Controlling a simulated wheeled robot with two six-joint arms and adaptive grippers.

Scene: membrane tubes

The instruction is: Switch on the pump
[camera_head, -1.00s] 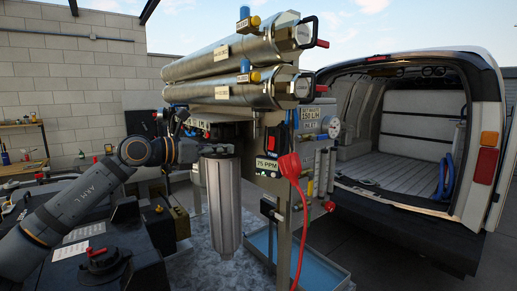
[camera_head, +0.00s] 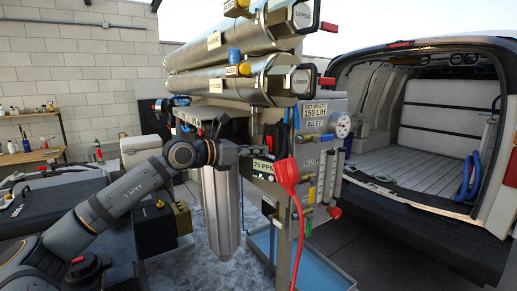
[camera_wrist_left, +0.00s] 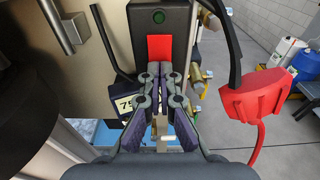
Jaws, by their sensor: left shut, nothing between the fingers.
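A black switch box (camera_wrist_left: 160,17) with a dark green round lamp and a red rocker (camera_wrist_left: 159,47) fills the top middle of the left wrist view. In the head view the box (camera_head: 278,138) sits on the front of the frame, above the 75 PPM display (camera_head: 264,166). My left gripper (camera_wrist_left: 161,70) is shut and empty, its fingertips right at the lower edge of the red rocker; I cannot tell whether they touch. In the head view the left gripper (camera_head: 243,151) points right towards the box. The lamp looks unlit. My right gripper is not in view.
A large red plug (camera_head: 287,172) on a red cable hangs just right of the box. Two steel membrane tubes (camera_head: 230,84) lie above, and a grey filter housing (camera_head: 222,205) stands below my left wrist. An open van (camera_head: 420,160) stands right.

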